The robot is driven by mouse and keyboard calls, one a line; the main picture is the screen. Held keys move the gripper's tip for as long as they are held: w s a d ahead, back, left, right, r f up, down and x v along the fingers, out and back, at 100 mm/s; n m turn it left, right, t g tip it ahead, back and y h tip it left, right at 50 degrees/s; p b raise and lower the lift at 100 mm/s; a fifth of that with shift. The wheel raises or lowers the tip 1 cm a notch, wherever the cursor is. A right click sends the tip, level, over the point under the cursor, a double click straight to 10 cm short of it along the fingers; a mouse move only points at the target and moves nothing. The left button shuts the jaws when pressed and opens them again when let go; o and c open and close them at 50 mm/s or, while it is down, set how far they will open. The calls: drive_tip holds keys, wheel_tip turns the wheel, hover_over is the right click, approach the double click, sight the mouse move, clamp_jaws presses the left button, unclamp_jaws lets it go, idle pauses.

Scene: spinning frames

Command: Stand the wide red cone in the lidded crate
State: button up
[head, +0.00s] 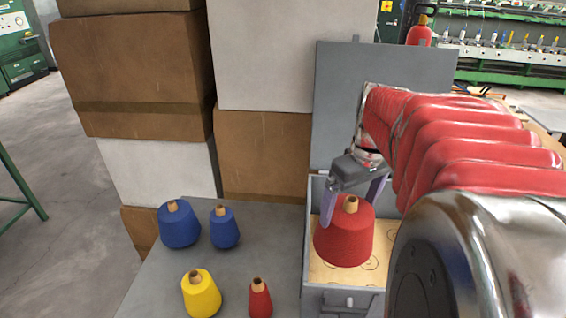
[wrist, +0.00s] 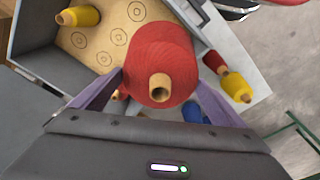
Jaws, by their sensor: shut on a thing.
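My gripper (head: 349,212) is shut on the wide red cone (head: 343,240), with one finger on each side of its upper part. The cone is upright, its tan tube tip pointing up. In the wrist view the cone (wrist: 160,55) is between the fingers and hides part of the crate floor. The crate (head: 309,235) is a grey box with a pale floor marked with rings. Its grey lid (head: 335,105) stands open at the back. The cone is over or on the crate floor; I cannot tell whether it touches. A yellow cone (wrist: 85,16) is inside the crate.
Two blue cones (head: 179,226) (head: 224,230), a yellow cone (head: 201,295) and a small red cone (head: 260,299) stand on the grey table (head: 225,275) left of the crate. Stacked boxes (head: 135,70) rise behind. My arm hides the crate's right side in the head view.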

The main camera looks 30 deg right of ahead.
drive_tip(key=shift+s+d, duration=0.1)
drive_tip(key=shift+f, duration=1.15)
wheel_tip(320, 180, down, 18)
idle(1.4)
drive_tip(key=shift+f, duration=0.25)
idle(0.5)
drive_tip(key=o, duration=1.7)
drive_tip(key=shift+c, duration=0.2)
drive_tip(key=shift+o, duration=0.5)
drive_tip(key=shift+s+f, duration=0.1)
